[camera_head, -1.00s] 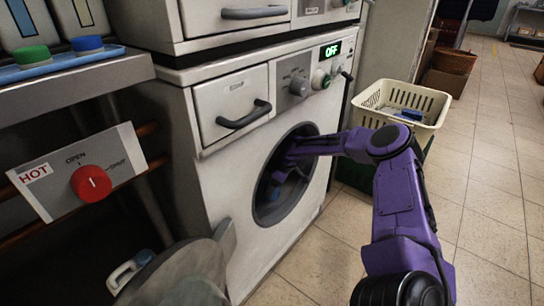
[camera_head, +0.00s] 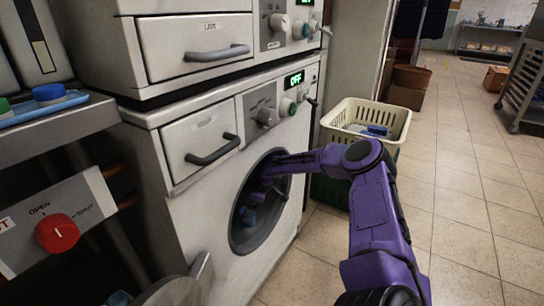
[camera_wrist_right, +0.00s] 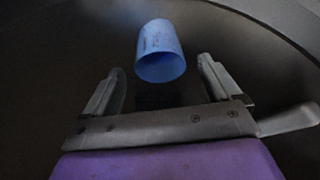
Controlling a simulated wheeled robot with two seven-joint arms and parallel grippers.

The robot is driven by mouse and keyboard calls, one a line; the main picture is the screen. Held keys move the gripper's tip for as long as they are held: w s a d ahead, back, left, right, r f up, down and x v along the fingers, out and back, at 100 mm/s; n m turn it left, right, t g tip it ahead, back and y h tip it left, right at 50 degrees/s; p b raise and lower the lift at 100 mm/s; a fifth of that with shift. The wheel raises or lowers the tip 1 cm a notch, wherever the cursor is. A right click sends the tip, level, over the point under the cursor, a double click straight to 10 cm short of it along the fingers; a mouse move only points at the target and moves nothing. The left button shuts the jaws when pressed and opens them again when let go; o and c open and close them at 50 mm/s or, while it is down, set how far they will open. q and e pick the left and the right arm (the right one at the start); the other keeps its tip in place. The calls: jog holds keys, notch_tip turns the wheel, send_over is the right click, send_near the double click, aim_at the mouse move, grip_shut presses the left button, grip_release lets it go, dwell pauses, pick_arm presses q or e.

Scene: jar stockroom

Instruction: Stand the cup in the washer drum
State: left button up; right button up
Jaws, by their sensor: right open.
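The blue cup (camera_wrist_right: 160,45) is inside the washer drum, in the upper middle of the right wrist view. Its open mouth faces my gripper, and it looks to lie on its side. In the head view my purple right arm reaches through the round opening of the washer drum (camera_head: 244,240). My left gripper is not in view.
The washer door (camera_head: 190,288) hangs open at the lower left. A cream basket (camera_head: 340,118) with a blue item stands right of the washer. A red valve knob (camera_head: 57,233) and a shelf with a blue tray (camera_head: 45,106) are at left.

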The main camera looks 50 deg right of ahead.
pick_arm(q)
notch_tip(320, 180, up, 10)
jog(key=p, duration=0.9)
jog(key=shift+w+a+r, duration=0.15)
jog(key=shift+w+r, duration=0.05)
pick_arm(e)
jog(key=s+d+r, duration=0.1)
jog(key=s+d, duration=0.4)
jog(key=s, duration=0.6)
jog(key=shift+s+d+r, duration=0.15)
jog(key=shift+d+r, duration=0.2)
jog(key=shift+r, duration=0.05)
jog(key=shift+s, duration=0.1)
